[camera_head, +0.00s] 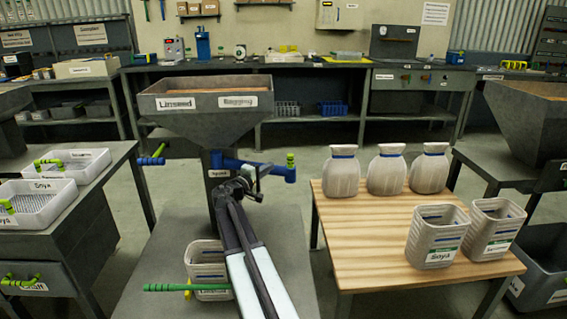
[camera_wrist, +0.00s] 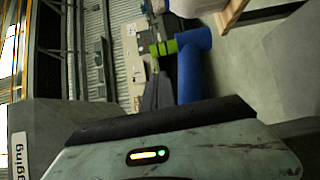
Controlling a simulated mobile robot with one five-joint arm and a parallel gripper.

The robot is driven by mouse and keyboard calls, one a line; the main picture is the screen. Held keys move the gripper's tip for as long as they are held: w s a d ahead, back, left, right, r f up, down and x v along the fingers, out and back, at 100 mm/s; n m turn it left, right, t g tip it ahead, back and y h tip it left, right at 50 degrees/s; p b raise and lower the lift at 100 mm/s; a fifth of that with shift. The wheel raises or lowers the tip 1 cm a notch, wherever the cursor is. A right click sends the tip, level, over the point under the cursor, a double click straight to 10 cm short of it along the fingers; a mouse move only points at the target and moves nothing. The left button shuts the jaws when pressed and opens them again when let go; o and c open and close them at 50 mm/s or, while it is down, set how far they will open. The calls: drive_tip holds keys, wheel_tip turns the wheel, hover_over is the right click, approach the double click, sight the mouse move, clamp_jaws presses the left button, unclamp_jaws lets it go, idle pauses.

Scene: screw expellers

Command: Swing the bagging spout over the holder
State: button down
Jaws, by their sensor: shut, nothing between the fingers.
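A grey hopper (camera_head: 195,125) labelled Linseed and Bagging stands at centre. Below it is a column with a small label that looks like Spout. The blue spout (camera_head: 291,174) reaches right from this column and ends in a downturned elbow with a green grip (camera_head: 290,158). In the wrist view the blue spout (camera_wrist: 193,65) and its green grip (camera_wrist: 163,47) show beyond my gripper's body. My gripper (camera_head: 258,172) is shut and empty, just left of the elbow; contact cannot be told. A grey bin (camera_head: 203,254) labelled Linseed stands below, partly behind my arm. I cannot identify the holder for certain.
A green bar (camera_head: 175,287) crosses the bin's front. A wooden table (camera_head: 355,255) at right carries several pale bags and two bins. White trays (camera_head: 85,163) sit on the left bench. Floor is open behind.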

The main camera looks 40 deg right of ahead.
drive_tip(key=x, duration=1)
